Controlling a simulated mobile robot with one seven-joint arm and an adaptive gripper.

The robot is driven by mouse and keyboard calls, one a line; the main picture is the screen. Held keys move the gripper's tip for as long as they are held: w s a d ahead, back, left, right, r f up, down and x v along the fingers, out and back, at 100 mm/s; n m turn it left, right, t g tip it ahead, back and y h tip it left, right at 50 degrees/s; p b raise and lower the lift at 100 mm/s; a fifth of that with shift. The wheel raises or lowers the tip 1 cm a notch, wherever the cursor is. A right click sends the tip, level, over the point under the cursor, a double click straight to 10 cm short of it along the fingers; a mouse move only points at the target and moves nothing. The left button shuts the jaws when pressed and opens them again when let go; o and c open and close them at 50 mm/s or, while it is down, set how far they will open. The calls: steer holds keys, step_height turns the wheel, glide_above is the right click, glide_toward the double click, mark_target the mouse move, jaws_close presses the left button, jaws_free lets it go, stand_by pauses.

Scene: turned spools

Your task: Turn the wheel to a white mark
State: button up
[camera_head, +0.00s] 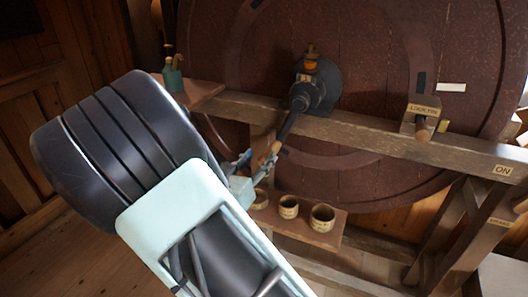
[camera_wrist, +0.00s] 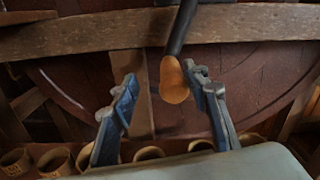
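The large dark red-brown wheel (camera_head: 395,60) stands upright behind a wooden beam. A white mark (camera_head: 451,87) is on its face at upper right, above the beam. A dark crank arm (camera_head: 290,124) runs from the hub (camera_head: 315,85) down to a wooden handle (camera_head: 266,157). My gripper (camera_head: 256,164) is at this handle. In the wrist view the handle (camera_wrist: 174,82) lies between the fingers of my open gripper (camera_wrist: 166,92), close to the right finger, with a clear gap to the left one. I cannot tell whether the right finger touches it.
A wooden peg (camera_head: 422,131) with a label above it, apparently "LOCK PIN", is on the beam (camera_head: 370,136) at right. Small cups (camera_head: 322,217) stand on a low shelf (camera_head: 310,236). A green pot (camera_head: 172,78) stands at left.

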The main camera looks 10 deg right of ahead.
steer(key=v, duration=0.7)
steer(key=shift+s+a, duration=0.2)
steer(key=shift+a, duration=0.1)
steer(key=shift+f, duration=0.1)
